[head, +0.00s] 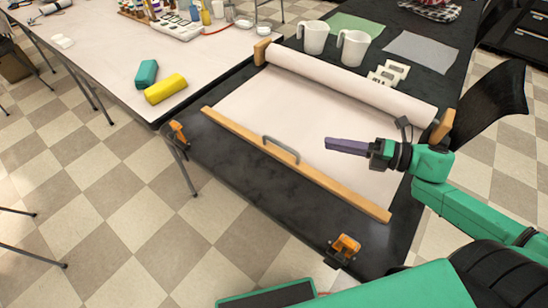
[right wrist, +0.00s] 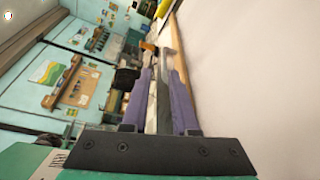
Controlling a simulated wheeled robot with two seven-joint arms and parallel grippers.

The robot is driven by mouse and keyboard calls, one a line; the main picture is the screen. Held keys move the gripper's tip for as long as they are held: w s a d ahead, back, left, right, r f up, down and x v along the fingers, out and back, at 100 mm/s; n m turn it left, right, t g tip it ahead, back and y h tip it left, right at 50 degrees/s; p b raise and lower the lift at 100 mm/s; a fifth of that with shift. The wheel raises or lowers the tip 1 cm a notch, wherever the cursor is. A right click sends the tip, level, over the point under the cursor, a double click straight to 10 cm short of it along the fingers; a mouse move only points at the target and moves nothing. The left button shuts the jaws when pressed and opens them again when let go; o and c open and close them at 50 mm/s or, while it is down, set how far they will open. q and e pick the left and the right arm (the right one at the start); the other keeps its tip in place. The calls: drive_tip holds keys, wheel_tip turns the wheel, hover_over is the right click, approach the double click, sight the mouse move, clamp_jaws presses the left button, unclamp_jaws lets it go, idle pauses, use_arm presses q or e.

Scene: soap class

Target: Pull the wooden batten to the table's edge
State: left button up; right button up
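The wooden batten (head: 330,186) lies along the front edge of the white paper sheet (head: 300,119), on the black table (head: 240,182). A grey metal handle (head: 281,148) stands on its middle. My right gripper (head: 328,144) is over the paper, to the right of the handle and apart from it, its purple fingers pointing left. In the right wrist view, the fingers of the right gripper (right wrist: 160,78) are apart and the batten (right wrist: 171,45) shows beyond them; I see nothing gripped. My left gripper is not in view.
The paper roll (head: 350,85) lies behind, between wooden end blocks. Two orange clamps (head: 178,133) (head: 344,249) sit at the table's front corners. White jugs (head: 354,48) stand behind the roll. Yellow (head: 166,88) and teal (head: 146,73) blocks lie on the neighbouring table.

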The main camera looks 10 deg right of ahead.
drive_tip(key=n, duration=0.1)
drive_tip(key=f+n+g, duration=0.1)
drive_tip(key=shift+s+a+f+n, duration=0.1)
drive_tip(key=shift+s+a+n, duration=0.1)
drive_tip(key=shift+n, duration=0.2)
drive_tip(key=shift+a, duration=0.35)
drive_tip(key=b, duration=0.4)
approach(278, 143)
drive_tip(key=x, duration=0.4)
drive_tip(key=shift+w+a+f, duration=0.1)
drive_tip(key=shift+w+f, duration=0.05)
drive_tip(key=shift+f, duration=0.2)
drive_tip(key=x, duration=0.4)
drive_tip(key=shift+w+a, duration=0.2)
drive_tip(key=shift+a, duration=0.15)
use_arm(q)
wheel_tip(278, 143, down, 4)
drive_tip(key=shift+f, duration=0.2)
use_arm(e)
drive_tip(key=shift+w+a+f, duration=0.1)
drive_tip(key=shift+a+f, duration=0.05)
drive_tip(key=shift+a, duration=0.2)
clamp_jaws()
use_arm(q)
drive_tip(key=shift+p, duration=0.3)
